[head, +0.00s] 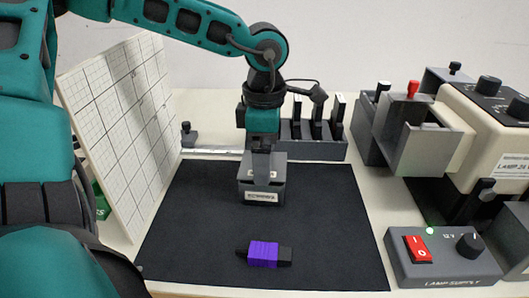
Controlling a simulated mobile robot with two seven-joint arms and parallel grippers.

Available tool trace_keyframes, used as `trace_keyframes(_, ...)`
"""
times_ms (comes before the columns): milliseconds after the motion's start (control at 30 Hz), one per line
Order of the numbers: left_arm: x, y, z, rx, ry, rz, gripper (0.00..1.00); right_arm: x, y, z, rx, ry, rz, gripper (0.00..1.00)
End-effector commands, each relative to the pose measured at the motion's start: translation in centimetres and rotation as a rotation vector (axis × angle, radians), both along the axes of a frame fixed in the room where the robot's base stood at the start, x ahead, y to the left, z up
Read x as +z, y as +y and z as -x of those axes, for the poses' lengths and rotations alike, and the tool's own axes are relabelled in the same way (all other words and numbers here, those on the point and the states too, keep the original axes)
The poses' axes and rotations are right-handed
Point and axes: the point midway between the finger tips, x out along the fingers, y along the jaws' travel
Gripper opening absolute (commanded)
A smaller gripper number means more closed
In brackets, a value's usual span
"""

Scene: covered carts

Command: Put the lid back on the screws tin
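A small dark grey box with a white label on its front, which looks like the screws tin (263,197), stands on the black mat. The label is too small to read. My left gripper (262,172) points straight down at the top of this box, at or just above it. Its fingers are narrow and dark against the grey top, so I cannot tell whether they are closed on a lid or knob. No separate lid is visible elsewhere. My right gripper is not in view.
A purple block with black ends (263,254) lies on the black mat (190,240) in front. A gridded white board (120,120) leans at left. A grey rack (312,150) stands behind. A lamp supply box (443,262) and cream instrument (470,110) are at right.

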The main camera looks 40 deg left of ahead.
Motion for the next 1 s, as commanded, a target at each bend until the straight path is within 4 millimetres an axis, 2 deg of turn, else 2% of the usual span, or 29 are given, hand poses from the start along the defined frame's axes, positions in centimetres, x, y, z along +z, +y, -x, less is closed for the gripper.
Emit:
trace_keyframes(367,0.03,0.01,-0.02,0.000,0.000,0.000,0.62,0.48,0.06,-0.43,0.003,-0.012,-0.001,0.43)
trace_keyframes(1000,-0.04,0.00,-0.02,0.000,0.000,-0.001,0.62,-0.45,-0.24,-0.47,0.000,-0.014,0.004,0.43)
